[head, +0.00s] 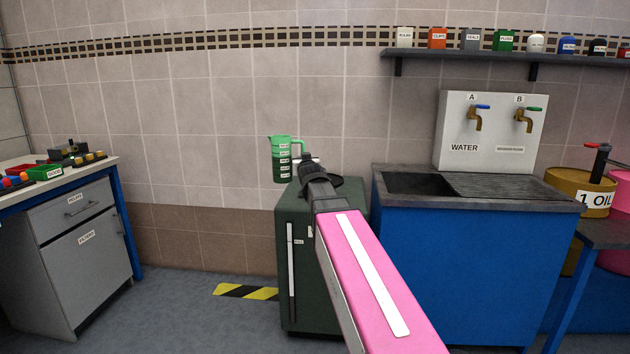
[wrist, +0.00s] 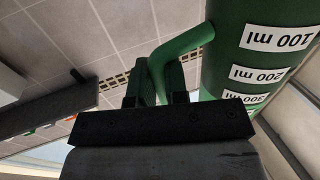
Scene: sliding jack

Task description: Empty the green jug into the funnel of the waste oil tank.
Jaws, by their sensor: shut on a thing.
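The green jug (head: 281,160) is upright in the head view, its spout to the left and its lower part darker than its top. My gripper (head: 301,162) is shut on the jug's handle from the right; the handle (wrist: 165,62) shows between the fingers in the wrist view. White volume labels show on the jug's wall (wrist: 235,50). The dark green waste oil tank (head: 300,270) stands below. A dark rim, apparently the funnel (head: 354,187), shows on its top to the right of the jug, mostly hidden by my arm. The jug's height above the tank is unclear.
A blue sink cabinet (head: 450,270) with two taps stands close to the tank's right. A shelf (head: 480,58) with several small containers hangs above. A grey workbench cabinet (head: 75,255) is at left. Floor between is clear, with a striped floor marking (head: 245,291).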

